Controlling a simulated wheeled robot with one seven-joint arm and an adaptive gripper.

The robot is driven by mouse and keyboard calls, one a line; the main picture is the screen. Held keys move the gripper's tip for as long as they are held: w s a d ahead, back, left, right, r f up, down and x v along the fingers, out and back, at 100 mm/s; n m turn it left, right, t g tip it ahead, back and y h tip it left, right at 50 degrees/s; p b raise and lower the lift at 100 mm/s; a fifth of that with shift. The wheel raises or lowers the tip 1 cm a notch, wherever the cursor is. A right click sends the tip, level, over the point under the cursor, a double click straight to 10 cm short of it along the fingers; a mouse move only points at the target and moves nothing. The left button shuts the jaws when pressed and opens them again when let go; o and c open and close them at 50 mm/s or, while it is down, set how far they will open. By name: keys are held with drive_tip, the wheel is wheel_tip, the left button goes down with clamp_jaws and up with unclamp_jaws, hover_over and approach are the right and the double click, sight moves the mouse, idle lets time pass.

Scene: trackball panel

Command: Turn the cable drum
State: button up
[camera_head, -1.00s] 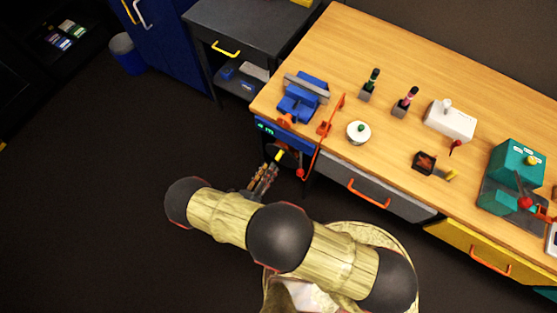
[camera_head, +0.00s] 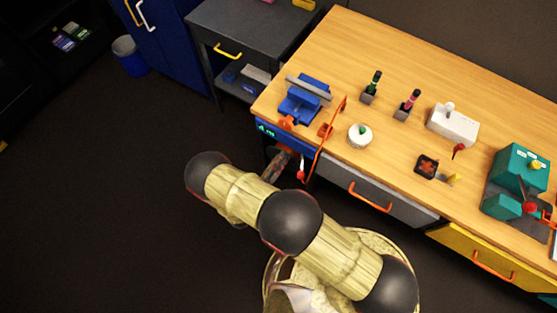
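A dark reddish round part, which looks like the cable drum (camera_head: 285,150), sits at the front left end of the wooden bench, below the blue front with a green display (camera_head: 266,129). It is mostly hidden by my gripper and the shadow under the bench. My gripper (camera_head: 277,164) reaches up to it from the lower left, just beyond my arm's wrist. The fingers look dark and small and overlap the drum's area, so I cannot tell whether they touch it or how far they are open. No yellow handle shows there now.
An orange-red lever (camera_head: 324,147) with a red knob (camera_head: 301,175) hangs over the bench edge right beside my gripper. A blue vise (camera_head: 304,101) stands above on the bench top (camera_head: 400,60). A grey drawer (camera_head: 372,192) is to the right.

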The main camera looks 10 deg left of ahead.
drive_tip(key=shift+c, duration=1.3)
clamp_jaws()
